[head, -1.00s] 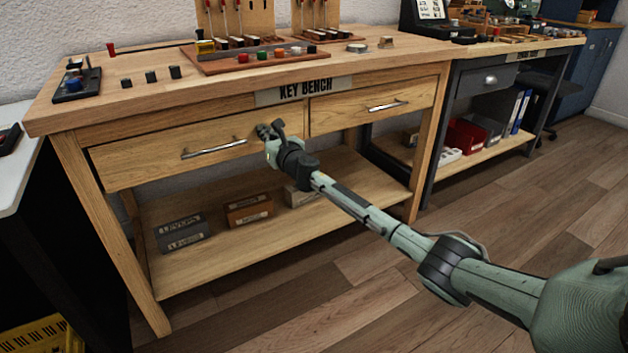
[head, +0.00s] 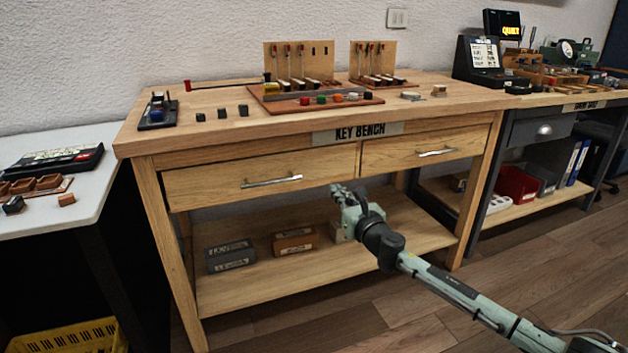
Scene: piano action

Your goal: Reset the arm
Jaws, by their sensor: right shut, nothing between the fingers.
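My right arm comes in from the lower right in the head view. Its gripper (head: 340,192) is shut and empty, in front of the wooden key bench (head: 290,125), below its drawer fronts. The left drawer (head: 215,182) and the right drawer (head: 390,154) both look closed. The gripper appears clear of the left drawer's handle (head: 272,181). My left gripper is not in view.
On the bench top stand a red-brown board (head: 350,103) with coloured pieces and several small dark blocks (head: 222,112). The lower shelf (head: 270,280) holds boxes. A white table (head: 70,212) is at left, a yellow crate (head: 75,338) below it. Floor (head: 400,325) in front is open.

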